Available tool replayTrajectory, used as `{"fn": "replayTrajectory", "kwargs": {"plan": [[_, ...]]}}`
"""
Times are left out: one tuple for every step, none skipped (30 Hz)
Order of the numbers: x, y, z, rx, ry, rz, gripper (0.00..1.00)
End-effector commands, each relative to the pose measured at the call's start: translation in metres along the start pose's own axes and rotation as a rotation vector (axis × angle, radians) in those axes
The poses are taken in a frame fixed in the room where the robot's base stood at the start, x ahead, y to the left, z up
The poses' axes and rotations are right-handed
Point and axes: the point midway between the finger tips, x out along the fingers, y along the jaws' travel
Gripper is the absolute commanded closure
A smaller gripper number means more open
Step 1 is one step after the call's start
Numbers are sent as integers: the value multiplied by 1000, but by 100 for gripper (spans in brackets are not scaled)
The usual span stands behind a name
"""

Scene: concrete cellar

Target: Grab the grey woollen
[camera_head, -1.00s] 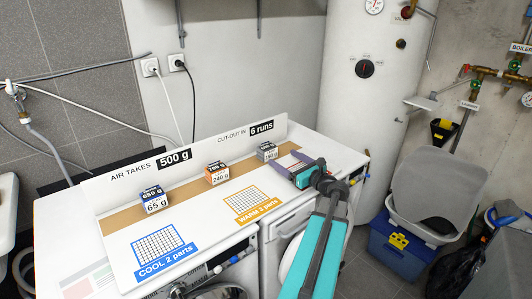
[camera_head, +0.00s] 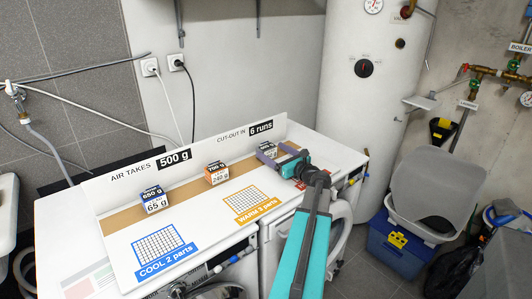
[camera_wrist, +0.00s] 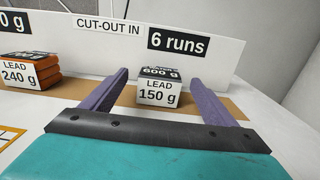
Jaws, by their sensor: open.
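The grey block (camera_head: 266,148) stands at the right end of the tan strip, partly covered by my gripper in the head view. In the wrist view the grey block (camera_wrist: 158,92) has a white front label, "LEAD 150 g", and "600 g" on its dark top. My gripper (camera_head: 279,155) is open beside it. In the wrist view my gripper (camera_wrist: 159,78) has one purple finger on each side of the block, with a gap at both sides. I cannot tell how far the tips reach past it.
An orange block (camera_head: 216,173) and a blue block (camera_head: 154,199) stand on the same strip to the left. A white upright panel (camera_head: 190,154) runs behind them. An orange grid (camera_head: 251,203) and a blue grid (camera_head: 159,250) are printed on the board in front, which is clear.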

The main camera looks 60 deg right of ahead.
Motion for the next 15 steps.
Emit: {"fn": "replayTrajectory", "kwargs": {"plan": [[3,0,1,0,0,1,20],[5,0,1,0,0,1,20],[9,0,2,0,0,1,20],[12,0,2,0,0,2,20],[15,0,3,0,0,2,20],[20,-1,3,0,0,3,20],[23,-1,4,0,0,3,20],[27,-1,4,0,0,3,20],[32,-1,5,0,0,2,20],[35,-1,4,0,0,2,20],[39,-1,4,0,0,2,20],[42,-1,4,0,0,2,20],[45,-1,4,0,0,2,20],[47,-1,4,0,0,2,20],[49,-1,4,0,0,2,20]]}}
